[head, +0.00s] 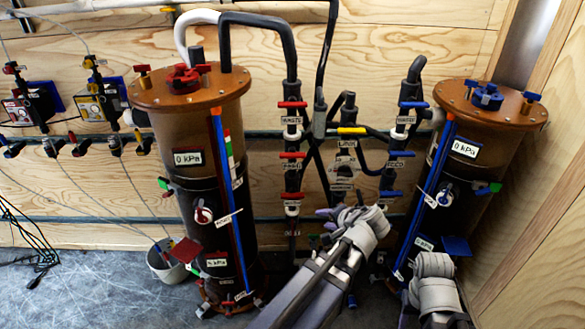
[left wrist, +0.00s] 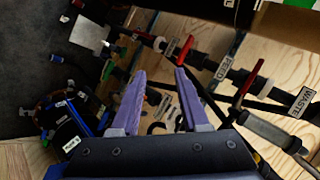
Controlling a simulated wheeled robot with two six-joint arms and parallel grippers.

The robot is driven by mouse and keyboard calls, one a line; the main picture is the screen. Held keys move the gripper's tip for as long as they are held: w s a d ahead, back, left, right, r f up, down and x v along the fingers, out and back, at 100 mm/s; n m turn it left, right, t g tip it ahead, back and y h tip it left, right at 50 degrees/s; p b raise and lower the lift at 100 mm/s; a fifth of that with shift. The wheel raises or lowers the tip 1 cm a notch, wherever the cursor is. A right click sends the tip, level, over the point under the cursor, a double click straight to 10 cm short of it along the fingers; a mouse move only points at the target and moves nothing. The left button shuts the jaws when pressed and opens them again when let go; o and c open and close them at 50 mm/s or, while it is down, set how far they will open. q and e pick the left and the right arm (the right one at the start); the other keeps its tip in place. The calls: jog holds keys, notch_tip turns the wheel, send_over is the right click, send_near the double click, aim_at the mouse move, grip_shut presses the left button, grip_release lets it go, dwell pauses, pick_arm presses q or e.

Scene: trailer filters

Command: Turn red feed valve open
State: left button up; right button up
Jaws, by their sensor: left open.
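The red feed valve handle (head: 292,155) lies crosswise on a vertical dark pipe between the two tanks, just above its FEED label (head: 291,165). In the left wrist view the same red handle (left wrist: 250,83) is right of the FEED label (left wrist: 221,68), also across its pipe. My left gripper (head: 326,222) is in front of the pipes, lower and to the right of the handle. Its purple fingers (left wrist: 158,92) are spread with nothing between them, apart from the handle. My right arm shows at the lower right, but its fingers are not visible.
Another red handle (head: 292,104) with a WASTE label sits above, and a third red handle (head: 292,195) below. Yellow and blue handles are on neighbouring pipes. The left tank (head: 175,130) and right tank (head: 475,155) flank the pipes. A bucket (head: 165,262) stands on the floor.

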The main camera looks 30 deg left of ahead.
pick_arm(q)
jog(key=w+a+r+m+t+y+b, duration=0.1)
jog(key=w+a+r+t+y+b, duration=0.15)
jog(key=w+a+y, duration=0.4)
jog(key=m+t+b, duration=0.3)
send_near(294, 158)
jog(key=x, duration=0.3)
jog(key=shift+x, duration=4.1)
pick_arm(e)
notch_tip(294, 158, down, 7)
jog(key=shift+r, duration=0.2)
pick_arm(q)
jog(key=shift+r, duration=0.1)
grip_shut()
